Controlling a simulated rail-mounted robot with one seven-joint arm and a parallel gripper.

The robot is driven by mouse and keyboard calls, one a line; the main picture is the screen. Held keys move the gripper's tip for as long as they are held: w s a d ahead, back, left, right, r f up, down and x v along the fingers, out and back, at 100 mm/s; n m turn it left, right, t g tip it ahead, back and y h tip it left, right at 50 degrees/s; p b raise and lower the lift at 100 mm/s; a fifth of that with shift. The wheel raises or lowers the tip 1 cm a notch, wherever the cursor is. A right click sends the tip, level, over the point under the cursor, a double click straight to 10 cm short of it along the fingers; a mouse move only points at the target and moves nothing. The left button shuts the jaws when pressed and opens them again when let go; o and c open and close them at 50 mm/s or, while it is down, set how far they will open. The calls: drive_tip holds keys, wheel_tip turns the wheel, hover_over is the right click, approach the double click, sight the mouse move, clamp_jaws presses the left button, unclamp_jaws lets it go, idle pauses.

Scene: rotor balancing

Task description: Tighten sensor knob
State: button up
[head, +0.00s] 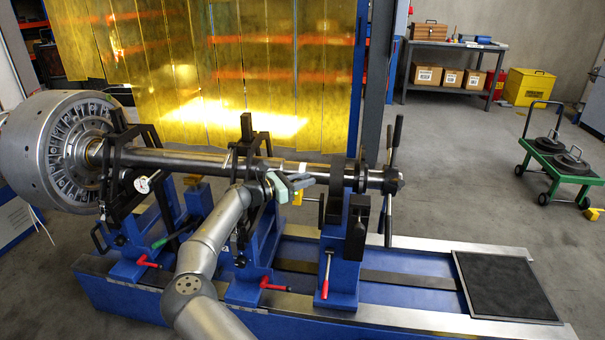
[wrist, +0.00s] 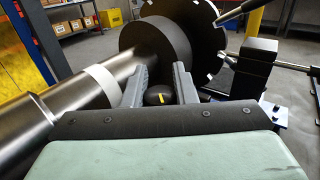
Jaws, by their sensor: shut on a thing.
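The sensor knob (wrist: 153,96), round and black with a short yellow mark, sits low between the fingers of my gripper (wrist: 159,82) in the wrist view. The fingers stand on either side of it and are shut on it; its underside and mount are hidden. In the head view my gripper (head: 308,182) is in front of the shaft (head: 215,163), near its white band (head: 300,171). The knob cannot be made out there. The white band (wrist: 101,80) also shows just left of the fingers in the wrist view.
A dark disc (wrist: 200,40) and a black block (wrist: 256,67) stand close beyond and right of the fingers. Blue pedestals with red-handled levers (head: 326,275) carry the shaft. The large rotor (head: 60,150) is at left. The bed's right end has a black mat (head: 507,285).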

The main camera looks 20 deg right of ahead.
drive_tip(key=shift+s+g, duration=0.1)
drive_tip(key=shift+g, duration=0.3)
drive_tip(key=o, duration=1)
drive_tip(key=a+p, duration=0.1)
drive_tip(key=a, duration=0.6)
drive_tip(key=shift+a, duration=0.2)
drive_tip(key=shift+f, duration=0.1)
